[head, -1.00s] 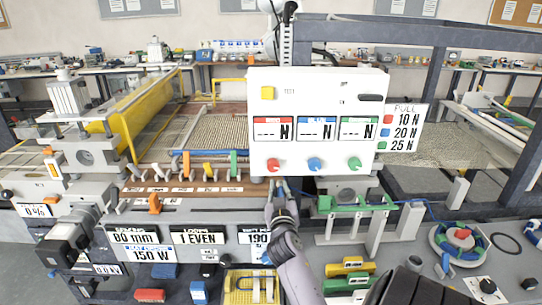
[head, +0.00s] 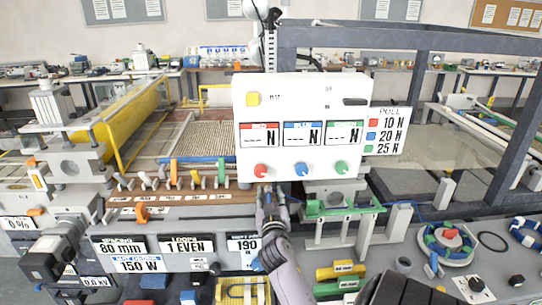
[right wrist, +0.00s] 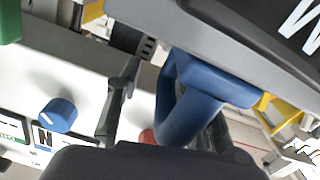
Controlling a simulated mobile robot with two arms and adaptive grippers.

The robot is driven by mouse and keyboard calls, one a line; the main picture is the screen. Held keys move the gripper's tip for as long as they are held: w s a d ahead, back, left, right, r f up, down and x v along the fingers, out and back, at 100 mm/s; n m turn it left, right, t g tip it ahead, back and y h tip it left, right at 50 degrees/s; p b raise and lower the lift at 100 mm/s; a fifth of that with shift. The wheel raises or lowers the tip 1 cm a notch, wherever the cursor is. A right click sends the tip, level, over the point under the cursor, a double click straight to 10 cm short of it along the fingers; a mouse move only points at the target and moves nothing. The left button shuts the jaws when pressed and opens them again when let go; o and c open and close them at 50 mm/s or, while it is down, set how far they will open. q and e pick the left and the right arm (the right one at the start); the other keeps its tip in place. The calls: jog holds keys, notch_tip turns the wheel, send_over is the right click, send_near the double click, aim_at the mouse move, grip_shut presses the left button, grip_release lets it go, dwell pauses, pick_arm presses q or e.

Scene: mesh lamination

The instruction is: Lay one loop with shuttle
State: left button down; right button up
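My right gripper (head: 270,192) is in front of the machine, just below the white control panel (head: 290,100). In the right wrist view its two dark fingers (right wrist: 170,105) stand apart. A blue, handle-like piece (right wrist: 190,108) shows between them, overlapping the right finger, with a gap to the left finger; I cannot tell if it is the shuttle. A blue bar (head: 195,160) lies along the back of a row of coloured pegs (head: 173,175), its right end by the panel. The woven mesh bed (head: 205,138) is behind it. My left gripper is not in view.
The panel has red, blue and green knobs (head: 302,169) close above the gripper. A green bracket (head: 335,208) stands to the right. A yellow tray (head: 240,292) is below.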

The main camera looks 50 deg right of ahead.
jog(key=v, duration=0.7)
jog(key=shift+s+a, duration=0.15)
jog(key=shift+s, duration=0.05)
dwell(0.4)
